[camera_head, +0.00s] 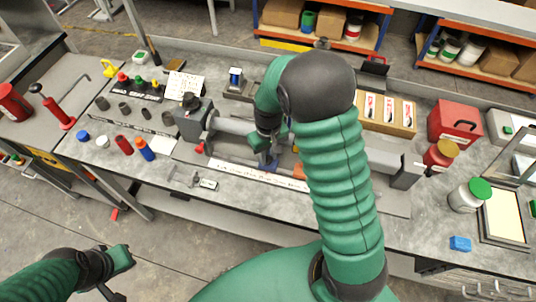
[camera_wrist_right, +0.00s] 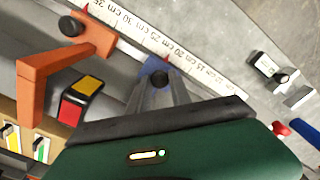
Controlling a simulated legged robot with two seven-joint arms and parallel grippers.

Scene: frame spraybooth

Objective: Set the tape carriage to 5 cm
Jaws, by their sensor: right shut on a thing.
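A blue carriage with a black knob (camera_wrist_right: 158,75) sits on the rail along the scale in the right wrist view; it also shows in the head view (camera_head: 270,165). A red pointer beside it lies near the 20 cm label of the white scale strip (camera_wrist_right: 205,75). My right gripper (camera_wrist_right: 160,84) is shut on the blue carriage, its grey fingers reaching its knob. An orange bracket (camera_wrist_right: 62,62) stands farther along the rail, toward the higher numbers. My left gripper (camera_head: 120,268) hangs at lower left, away from the bench; its finger opening is unclear.
A grey headstock (camera_head: 193,122) stands at the rail's left end. A red toolbox (camera_head: 455,122) and a green-lidded jar (camera_head: 470,194) stand right. A red-and-yellow block (camera_wrist_right: 80,101) lies near the bracket.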

